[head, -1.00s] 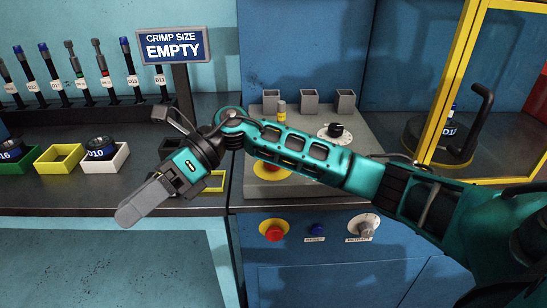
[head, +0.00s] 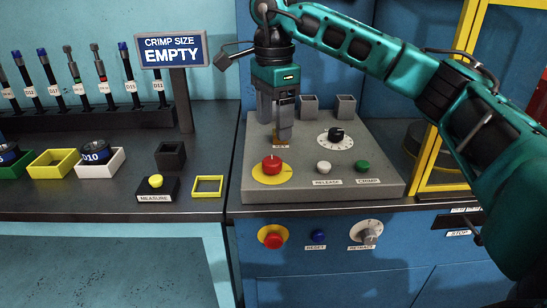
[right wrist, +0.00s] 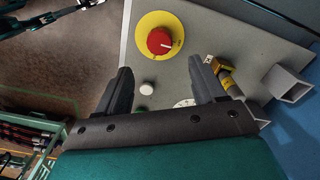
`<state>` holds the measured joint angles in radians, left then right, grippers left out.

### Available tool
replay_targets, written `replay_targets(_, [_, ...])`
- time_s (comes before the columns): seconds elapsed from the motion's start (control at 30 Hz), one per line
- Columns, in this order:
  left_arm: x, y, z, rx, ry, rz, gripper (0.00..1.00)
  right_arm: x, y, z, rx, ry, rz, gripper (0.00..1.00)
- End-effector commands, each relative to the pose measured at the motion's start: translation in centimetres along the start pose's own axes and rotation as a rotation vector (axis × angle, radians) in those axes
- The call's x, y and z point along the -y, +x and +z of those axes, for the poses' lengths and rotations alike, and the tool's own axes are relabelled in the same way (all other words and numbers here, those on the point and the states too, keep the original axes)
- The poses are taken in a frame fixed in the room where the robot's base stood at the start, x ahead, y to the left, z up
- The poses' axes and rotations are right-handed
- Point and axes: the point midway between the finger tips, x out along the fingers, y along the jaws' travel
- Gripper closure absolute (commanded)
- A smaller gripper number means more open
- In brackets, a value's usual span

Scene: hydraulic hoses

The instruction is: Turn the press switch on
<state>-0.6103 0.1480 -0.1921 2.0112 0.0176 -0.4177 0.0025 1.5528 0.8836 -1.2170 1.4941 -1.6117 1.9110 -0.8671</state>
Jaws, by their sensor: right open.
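A red knob (head: 271,165) on a yellow disc sits at the front left of the grey console top. It also shows in the right wrist view (right wrist: 159,41), with a short white line on its face. No label naming a press switch can be read. My right gripper (head: 275,132) points down above and behind the red knob, apart from it. Its fingers are open with nothing between them. In the right wrist view the red knob lies beyond the fingertips (right wrist: 160,66). I cannot make out my left gripper.
The console (head: 227,204) also carries a white release button (head: 323,167), a green crimp button (head: 362,166) and a black dial (head: 336,134). Its front has another red button (head: 273,237), a blue reset button (head: 318,236) and a grey knob (head: 368,231). A brass-and-yellow fitting (right wrist: 226,79) stands near one finger.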

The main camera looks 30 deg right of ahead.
Motion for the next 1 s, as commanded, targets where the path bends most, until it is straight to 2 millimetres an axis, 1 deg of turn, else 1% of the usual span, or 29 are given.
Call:
replay_targets(0.03, [-0.1, 0.2, 0.1, -0.002, 0.0, 0.002, 1.0, -0.1, 1.4, 0.0, -0.001, -0.001, 0.004, 0.31])
replay_targets(0.2, [-0.3, 0.4, 0.0, -0.006, 0.0, 0.009, 1.0, -0.1, 4.8, 0.0, 0.0, 0.0, 0.003, 0.31])
replay_targets(0.3, [-0.5, 0.5, -0.1, -0.009, -0.001, 0.013, 1.0, -0.1, 6.4, 0.0, 0.001, 0.0, 0.002, 0.31])
replay_targets(0.4, [-0.6, 0.4, -0.4, -0.011, -0.001, 0.015, 1.0, 0.0, 7.5, 0.1, 0.002, 0.0, 0.001, 0.31])
replay_targets(0.6, [-0.6, 0.5, -0.5, -0.013, -0.001, 0.015, 1.0, 0.0, 8.5, 0.1, 0.002, -0.001, 0.0, 0.31])
replay_targets(0.83, [-0.5, 0.5, -0.4, -0.013, -0.001, 0.014, 1.0, 0.0, 8.5, 0.1, 0.002, 0.0, -0.001, 0.31])
replay_targets(0.87, [-0.5, 0.5, -0.4, -0.013, -0.001, 0.014, 1.0, 0.0, 8.5, 0.1, 0.002, 0.0, -0.001, 0.33])
replay_targets(1.0, [-0.5, 0.5, -0.4, -0.012, -0.001, 0.013, 1.0, 0.0, 8.5, 0.1, 0.003, 0.0, -0.001, 0.46])
